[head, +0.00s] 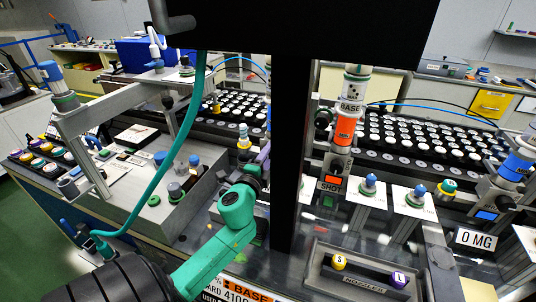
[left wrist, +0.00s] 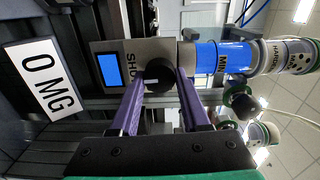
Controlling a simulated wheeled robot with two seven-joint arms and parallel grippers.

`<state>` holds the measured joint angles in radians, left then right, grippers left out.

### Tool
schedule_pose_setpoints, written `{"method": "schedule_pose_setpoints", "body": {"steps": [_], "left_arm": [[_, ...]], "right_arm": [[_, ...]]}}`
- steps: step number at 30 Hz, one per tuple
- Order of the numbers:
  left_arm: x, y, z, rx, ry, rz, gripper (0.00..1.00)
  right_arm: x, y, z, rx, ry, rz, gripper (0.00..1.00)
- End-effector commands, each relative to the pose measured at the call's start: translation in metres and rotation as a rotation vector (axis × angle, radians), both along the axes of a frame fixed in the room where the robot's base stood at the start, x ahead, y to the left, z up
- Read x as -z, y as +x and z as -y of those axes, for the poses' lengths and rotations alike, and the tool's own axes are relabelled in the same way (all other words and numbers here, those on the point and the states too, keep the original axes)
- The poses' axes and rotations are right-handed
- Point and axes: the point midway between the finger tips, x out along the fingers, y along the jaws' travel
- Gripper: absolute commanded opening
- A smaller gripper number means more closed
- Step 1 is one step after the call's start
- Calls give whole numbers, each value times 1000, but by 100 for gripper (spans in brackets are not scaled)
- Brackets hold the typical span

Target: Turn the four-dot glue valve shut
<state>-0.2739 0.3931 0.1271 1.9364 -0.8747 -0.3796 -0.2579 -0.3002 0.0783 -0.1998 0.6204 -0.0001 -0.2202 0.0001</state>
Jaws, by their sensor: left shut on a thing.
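In the left wrist view, the two purple fingers of my left gripper (left wrist: 160,74) are closed on a black round valve knob (left wrist: 157,86) with a pale mark. The knob sits on a grey plate with a lit blue display (left wrist: 109,69) and partly hidden lettering. A blue cartridge (left wrist: 208,60) joins this plate; its white end cap (left wrist: 296,55) carries several black dots. In the head view, purple parts of my left gripper (head: 264,153) show beside the black column, which hides what lies behind it. My right gripper is not seen.
A "0 MG" sign (left wrist: 44,80) stands close to the knob. In the head view, an orange BASE cartridge (head: 345,130) stands right of the column. A nozzle tray (head: 365,281) lies in front. Bottle racks (head: 420,143) fill the back.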

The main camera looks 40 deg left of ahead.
Motion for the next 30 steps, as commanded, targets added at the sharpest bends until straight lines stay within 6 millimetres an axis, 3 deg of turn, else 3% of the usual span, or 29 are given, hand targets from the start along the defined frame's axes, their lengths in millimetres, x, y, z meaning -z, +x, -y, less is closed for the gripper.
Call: {"method": "schedule_pose_setpoints", "body": {"steps": [19, 20, 22, 30], "left_arm": [[2, 0, 0, 1, 59, -24, 0], [2, 0, 0, 1, 58, -23, 50], [2, 0, 0, 1, 58, -22, 76], [1, 0, 0, 0, 56, -21, 76]], "right_arm": [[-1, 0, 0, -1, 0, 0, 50], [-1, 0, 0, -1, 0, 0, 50], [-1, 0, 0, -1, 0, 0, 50], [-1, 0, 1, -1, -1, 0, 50]]}}
